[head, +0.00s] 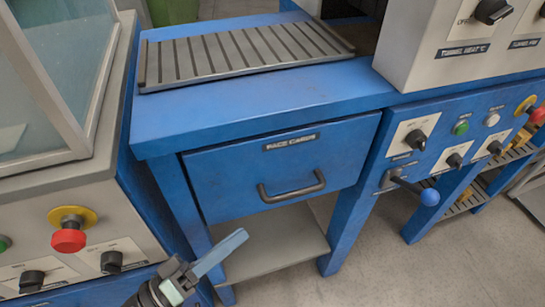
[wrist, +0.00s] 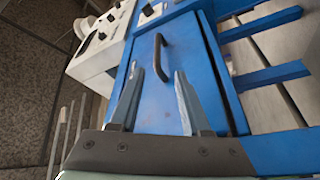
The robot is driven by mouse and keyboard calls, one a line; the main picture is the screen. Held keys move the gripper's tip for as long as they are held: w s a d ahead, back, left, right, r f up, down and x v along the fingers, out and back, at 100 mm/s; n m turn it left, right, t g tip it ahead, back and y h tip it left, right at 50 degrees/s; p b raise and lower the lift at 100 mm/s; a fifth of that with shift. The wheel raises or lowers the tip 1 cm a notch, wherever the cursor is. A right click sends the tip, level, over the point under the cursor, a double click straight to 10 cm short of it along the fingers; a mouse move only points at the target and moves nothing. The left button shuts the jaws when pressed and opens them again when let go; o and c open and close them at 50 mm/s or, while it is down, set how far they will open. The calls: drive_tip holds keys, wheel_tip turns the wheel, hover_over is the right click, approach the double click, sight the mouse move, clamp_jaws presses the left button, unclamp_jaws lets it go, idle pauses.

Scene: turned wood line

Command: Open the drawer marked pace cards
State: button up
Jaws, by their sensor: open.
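The blue drawer (head: 235,180) with a dark label reading "PACE CARDS" (head: 290,142) is shut under the blue bench. Its dark bar handle (head: 292,190) is on the lower middle of its front. In the wrist view the drawer front (wrist: 172,85) fills the middle, and the handle (wrist: 160,55) stands beyond the fingertips. My gripper (head: 222,252) is below and left of the handle in the head view. In the wrist view my gripper (wrist: 160,78) is open, with nothing between its fingers and the handle ahead, apart from them.
A grey slatted plate (head: 240,55) lies on the bench top. A grey shelf (head: 265,245) is below the drawer. A lever with a blue knob (head: 429,197) juts out at right. A cabinet with a red button (head: 68,240) stands close at left.

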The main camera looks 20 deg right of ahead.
sight(291, 192)
drive_tip(key=x, duration=0.6)
drive_tip(key=b+x, duration=0.1)
drive_tip(key=x, duration=0.5)
drive_tip(key=shift+d+r, duration=0.3)
drive_tip(key=shift+d, duration=0.1)
clamp_jaws()
idle(0.8)
